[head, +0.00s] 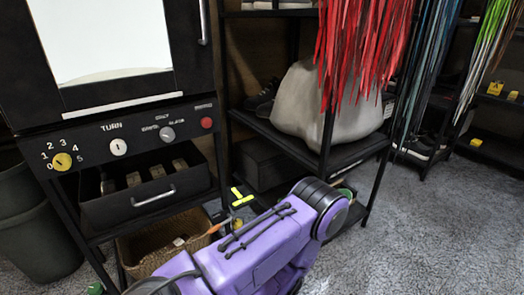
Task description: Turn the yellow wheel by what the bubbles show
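The yellow wheel (62,161) is a small round knob at the left end of the black control panel (85,139). White digits 0 to 5 are printed in an arc around it. Which digit it points at is too small to tell. Above the panel is a bright white window (104,38) in a black frame. A faint curved edge shows low in the window, but I cannot make out separate bubbles. Neither of my grippers can be seen in the head view.
A white knob (118,147) marked TURN, a grey knob (167,133) and a red button (206,122) share the panel. Below are an open-topped drawer (150,199) and a wicker basket (150,245). A dark bin (45,250) stands left. Grey floor (440,230) is clear at right.

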